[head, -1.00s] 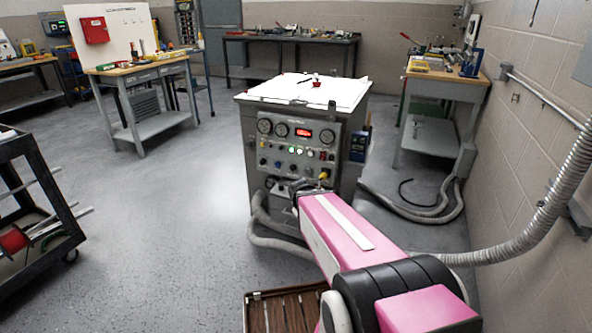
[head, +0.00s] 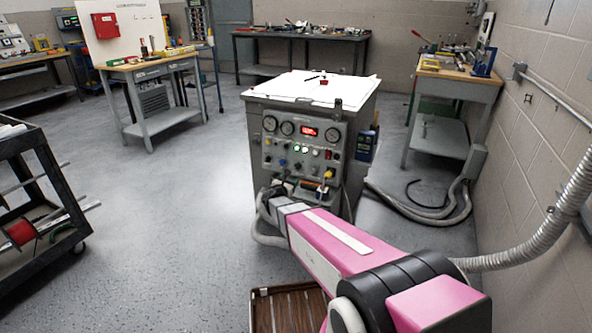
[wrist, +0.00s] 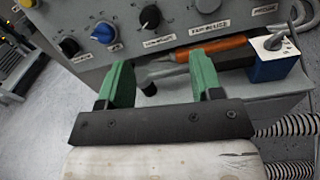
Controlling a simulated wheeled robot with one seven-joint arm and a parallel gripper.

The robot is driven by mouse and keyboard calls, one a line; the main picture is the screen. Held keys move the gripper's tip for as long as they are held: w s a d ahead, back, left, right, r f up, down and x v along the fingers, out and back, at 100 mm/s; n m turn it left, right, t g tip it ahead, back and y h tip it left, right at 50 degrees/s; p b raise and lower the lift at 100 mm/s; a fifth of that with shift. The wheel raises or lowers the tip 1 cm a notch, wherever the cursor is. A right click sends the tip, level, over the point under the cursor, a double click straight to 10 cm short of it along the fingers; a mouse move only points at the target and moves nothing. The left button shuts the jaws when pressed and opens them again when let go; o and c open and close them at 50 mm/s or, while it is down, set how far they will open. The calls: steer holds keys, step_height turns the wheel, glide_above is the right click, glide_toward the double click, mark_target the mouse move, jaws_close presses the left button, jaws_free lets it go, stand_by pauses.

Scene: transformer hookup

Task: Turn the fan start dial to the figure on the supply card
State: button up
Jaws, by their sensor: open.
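The grey control cabinet's front panel (head: 303,147) carries gauges, a lit red display (head: 309,132) and rows of knobs and lamps. In the wrist view the panel's lower part (wrist: 115,9) shows a blue knob (wrist: 104,33), a black knob with a white pointer (wrist: 150,18) and a pale knob (wrist: 208,4) above a white label (wrist: 210,27). The label print is too blurred to say surely which is the fan start dial. My gripper (wrist: 160,78) is open and empty, its green fingers below the knobs and apart from them. I cannot make out a supply card.
A ledge below the panel holds an orange-handled tool (wrist: 212,48) and a blue block with a metal top (wrist: 275,58), close to the right finger. Grey hoses (head: 425,208) lie right of the cabinet. A dark cart (head: 40,200) stands left. The floor between is clear.

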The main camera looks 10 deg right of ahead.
mark_target(297, 167)
steer(key=shift+n, duration=0.5)
steer(key=x, duration=0.7)
steer(key=a+x, duration=0.1)
steer(key=x, duration=0.2)
steer(key=shift+w+d, duration=0.1)
steer(key=shift+w, duration=0.65)
steer(key=c, duration=0.9)
